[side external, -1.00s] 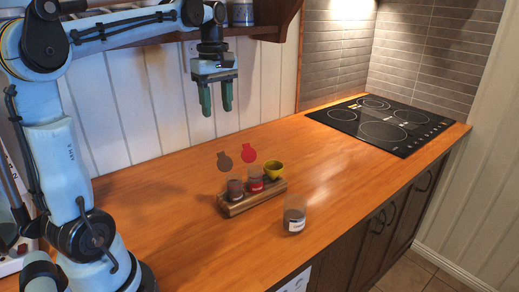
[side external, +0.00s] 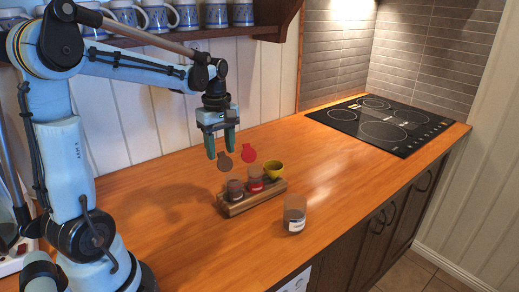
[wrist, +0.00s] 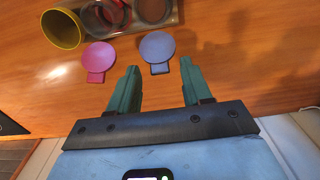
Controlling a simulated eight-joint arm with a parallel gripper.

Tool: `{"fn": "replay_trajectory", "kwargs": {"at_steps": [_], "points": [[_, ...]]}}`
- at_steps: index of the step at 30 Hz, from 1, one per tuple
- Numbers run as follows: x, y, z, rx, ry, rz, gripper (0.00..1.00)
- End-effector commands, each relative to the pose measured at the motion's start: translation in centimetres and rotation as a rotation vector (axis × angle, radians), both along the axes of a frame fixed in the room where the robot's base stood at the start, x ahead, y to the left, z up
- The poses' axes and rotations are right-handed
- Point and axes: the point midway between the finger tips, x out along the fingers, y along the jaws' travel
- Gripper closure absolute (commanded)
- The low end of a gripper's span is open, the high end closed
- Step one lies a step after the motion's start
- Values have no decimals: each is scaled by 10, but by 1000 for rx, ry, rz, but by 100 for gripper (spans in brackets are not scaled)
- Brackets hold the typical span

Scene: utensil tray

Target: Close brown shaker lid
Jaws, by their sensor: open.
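The brown shaker (side external: 235,190) stands at the left end of a wooden rack (side external: 238,208), its round brown lid (side external: 224,164) raised open behind it. In the wrist view this lid looks grey-blue (wrist: 157,46). The red shaker (side external: 255,182) stands beside it, also with its lid (side external: 249,152) raised; that lid looks pink in the wrist view (wrist: 99,56). My gripper (side external: 221,150) points down, open and empty, just behind the brown lid. In the wrist view its fingertips (wrist: 160,72) lie either side of the brown lid's tab, with no clear contact.
A yellow round piece (side external: 275,170) is at the rack's right end. A clear jar with dark contents (side external: 294,214) stands in front on the wooden counter (side external: 170,225). A black cooktop (side external: 385,122) is at the back right. Blue patterned mugs (side external: 216,14) sit on the shelf above.

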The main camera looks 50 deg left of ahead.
Motion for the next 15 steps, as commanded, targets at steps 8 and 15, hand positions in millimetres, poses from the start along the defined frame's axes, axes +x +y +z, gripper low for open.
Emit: {"fn": "replay_trajectory", "kwargs": {"at_steps": [8, 15], "points": [[0, 0, -1, 0, 0, 0, 51], [0, 0, -1, 0, 0, 0, 85]]}}
